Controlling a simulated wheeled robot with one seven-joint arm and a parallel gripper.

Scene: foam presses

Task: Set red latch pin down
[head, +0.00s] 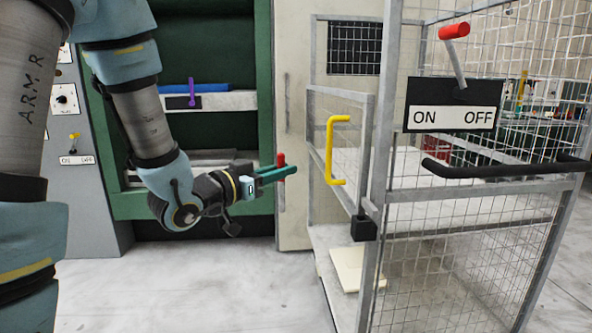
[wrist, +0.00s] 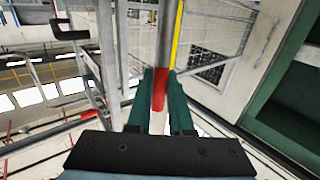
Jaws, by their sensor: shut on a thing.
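The red latch pin (head: 281,160) has a red upper end and a grey shaft that hangs down below my gripper in the head view. In the wrist view the pin's red part (wrist: 160,88) sits between the two green fingertips (wrist: 161,92). A grey shaft runs on from it toward the top of that view. The part of the pin between the fingers is partly hidden in the head view.
A wire mesh cage (head: 465,250) stands at right, with an open gate carrying a yellow handle (head: 331,150). An ON/OFF plate with a red-tipped lever (head: 455,31) is on the cage. A pale flat block (head: 347,268) lies inside low down. Floor (head: 200,290) below my gripper is clear.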

